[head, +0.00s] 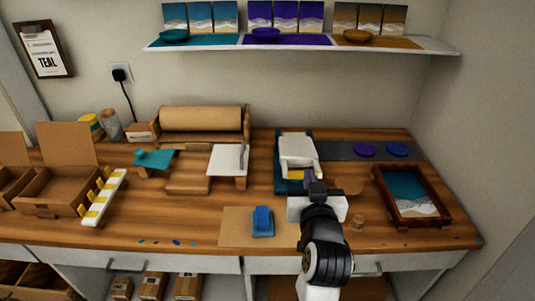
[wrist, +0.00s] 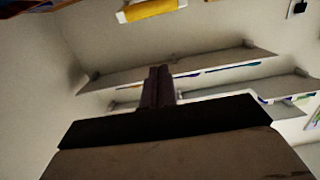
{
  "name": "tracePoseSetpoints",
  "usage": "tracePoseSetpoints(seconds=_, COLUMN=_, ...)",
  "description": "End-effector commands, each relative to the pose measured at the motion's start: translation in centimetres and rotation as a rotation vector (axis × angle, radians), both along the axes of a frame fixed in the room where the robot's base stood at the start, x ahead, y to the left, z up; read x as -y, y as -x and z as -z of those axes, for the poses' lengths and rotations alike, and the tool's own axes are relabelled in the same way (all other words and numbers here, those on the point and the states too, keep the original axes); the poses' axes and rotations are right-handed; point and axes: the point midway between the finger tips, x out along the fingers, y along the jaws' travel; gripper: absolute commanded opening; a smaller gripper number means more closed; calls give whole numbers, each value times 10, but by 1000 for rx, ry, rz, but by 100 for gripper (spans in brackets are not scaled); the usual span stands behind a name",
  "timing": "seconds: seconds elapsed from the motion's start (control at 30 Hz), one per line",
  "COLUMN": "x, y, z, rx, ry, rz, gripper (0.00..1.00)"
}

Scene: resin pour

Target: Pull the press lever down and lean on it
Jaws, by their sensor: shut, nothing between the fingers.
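The press (head: 297,148), with a white upper part and a dark teal base, stands on the bench right of centre in the head view. A small yellow part (head: 296,174) shows at its front, just left of my fingers; it looks like the lever's grip. In the wrist view a yellow bar (wrist: 150,10) lies at the top edge, beyond my fingertips and apart from them in the picture. My gripper (head: 310,175) is shut and empty in front of the press. Its closed fingers (wrist: 160,73) point up in the wrist view. My arm hides part of the press's front.
A blue block (head: 262,220) sits on a brown sheet at front left. A white shelf (head: 300,45) runs along the wall above.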

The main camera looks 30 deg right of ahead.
Motion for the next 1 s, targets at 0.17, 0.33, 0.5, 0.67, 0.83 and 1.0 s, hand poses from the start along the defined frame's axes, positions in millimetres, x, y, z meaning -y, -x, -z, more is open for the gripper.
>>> tracePoseSetpoints(seconds=0.17, x=9, y=6, z=1, rx=-7, ry=-7, rz=15, gripper=0)
tracePoseSetpoints(seconds=0.33, x=17, y=-10, z=5, rx=-5, ry=-7, rz=12, gripper=0)
tracePoseSetpoints(seconds=0.5, x=35, y=-40, z=2, rx=-8, ry=-10, rz=12, gripper=0)
tracePoseSetpoints(seconds=0.67, x=54, y=-70, z=4, rx=-8, ry=-10, rz=12, gripper=0)
tracePoseSetpoints(seconds=0.83, x=55, y=-70, z=25, rx=-10, ry=-11, rz=16, gripper=0)
tracePoseSetpoints(seconds=1.0, x=51, y=-65, z=39, rx=-8, ry=-9, rz=14, gripper=0)
